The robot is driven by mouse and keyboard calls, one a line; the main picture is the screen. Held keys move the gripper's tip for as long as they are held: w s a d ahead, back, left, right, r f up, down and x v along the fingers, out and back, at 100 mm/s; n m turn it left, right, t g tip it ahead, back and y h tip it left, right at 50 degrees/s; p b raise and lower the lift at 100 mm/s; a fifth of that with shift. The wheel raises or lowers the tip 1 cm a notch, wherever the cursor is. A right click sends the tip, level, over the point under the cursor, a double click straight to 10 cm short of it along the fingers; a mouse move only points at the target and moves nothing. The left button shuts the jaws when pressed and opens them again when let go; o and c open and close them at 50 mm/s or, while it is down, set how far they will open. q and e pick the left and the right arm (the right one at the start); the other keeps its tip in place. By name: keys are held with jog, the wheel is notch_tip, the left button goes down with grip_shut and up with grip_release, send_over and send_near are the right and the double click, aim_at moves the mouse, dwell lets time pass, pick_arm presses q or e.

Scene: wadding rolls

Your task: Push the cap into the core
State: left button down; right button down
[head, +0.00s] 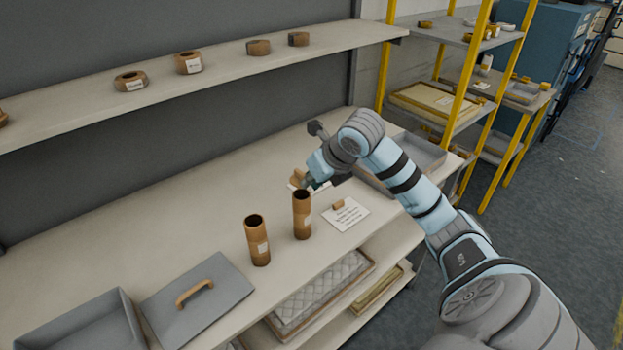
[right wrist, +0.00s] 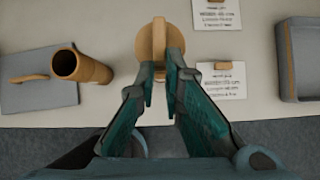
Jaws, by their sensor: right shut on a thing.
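Two brown cardboard cores stand upright on the bench with open dark tops: the left core (head: 257,241) and the right core (head: 302,216). One core (right wrist: 82,66) shows at the left in the right wrist view. My right gripper (right wrist: 161,65) is shut on a tan round cap (right wrist: 158,38), seen as a disc with a narrow piece between the fingers. In the head view the gripper (head: 308,183) is just behind and above the right core, and the cap (head: 296,178) is partly hidden. The cap appears apart from both core openings. My left gripper is not in view.
A grey lid with a wooden handle (head: 212,296) and a grey bin (head: 85,325) are at the front left. A printed card (head: 346,216) with a small wooden block lies right of the cores. A shelf (head: 220,77) with brown rings runs above.

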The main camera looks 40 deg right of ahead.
dwell(0.4)
jog(key=c, duration=2)
grip_release()
jog(key=v, duration=1.1)
jog(key=shift+p, duration=0.4)
